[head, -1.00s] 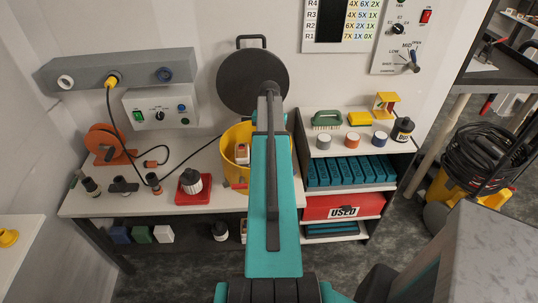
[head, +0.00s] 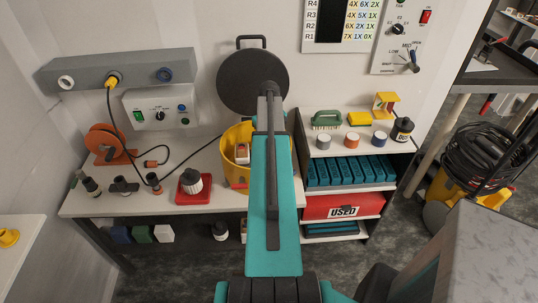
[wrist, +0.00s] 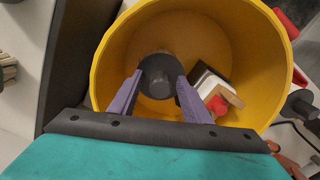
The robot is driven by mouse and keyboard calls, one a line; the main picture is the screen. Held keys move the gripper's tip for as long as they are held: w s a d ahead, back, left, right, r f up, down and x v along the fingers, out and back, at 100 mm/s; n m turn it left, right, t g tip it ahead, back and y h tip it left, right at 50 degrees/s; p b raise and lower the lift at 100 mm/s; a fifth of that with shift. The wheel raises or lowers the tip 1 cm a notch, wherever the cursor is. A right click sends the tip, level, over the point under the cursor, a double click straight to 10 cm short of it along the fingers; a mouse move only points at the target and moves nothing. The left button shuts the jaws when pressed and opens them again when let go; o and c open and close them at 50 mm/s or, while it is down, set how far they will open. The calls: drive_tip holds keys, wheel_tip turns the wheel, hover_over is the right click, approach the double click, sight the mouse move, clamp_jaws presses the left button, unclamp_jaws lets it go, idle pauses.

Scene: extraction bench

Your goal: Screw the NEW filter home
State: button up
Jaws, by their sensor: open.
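My gripper (wrist: 159,77) is open over the mouth of a round yellow tub (wrist: 255,25). Its two purple fingers stand on either side of a dark grey knob-like part (wrist: 160,84) inside the tub; whether they touch it I cannot tell. A white and brown block with a red end (wrist: 215,92) lies tilted beside the right finger. The tub also shows in the head view (head: 232,137), partly behind my arm, which hides my gripper there. Which item is the new filter I cannot tell.
A round black lid (head: 252,80) stands against the wall behind the tub. An orange reel (head: 104,141) and dark fittings are on the left bench. Shelves with teal packs and a red "USED" bin (head: 343,207) stand right. A dark cable (head: 205,146) crosses the bench.

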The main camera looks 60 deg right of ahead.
drive_tip(key=n, duration=0.6)
drive_tip(key=shift+n, duration=3.6)
clamp_jaws()
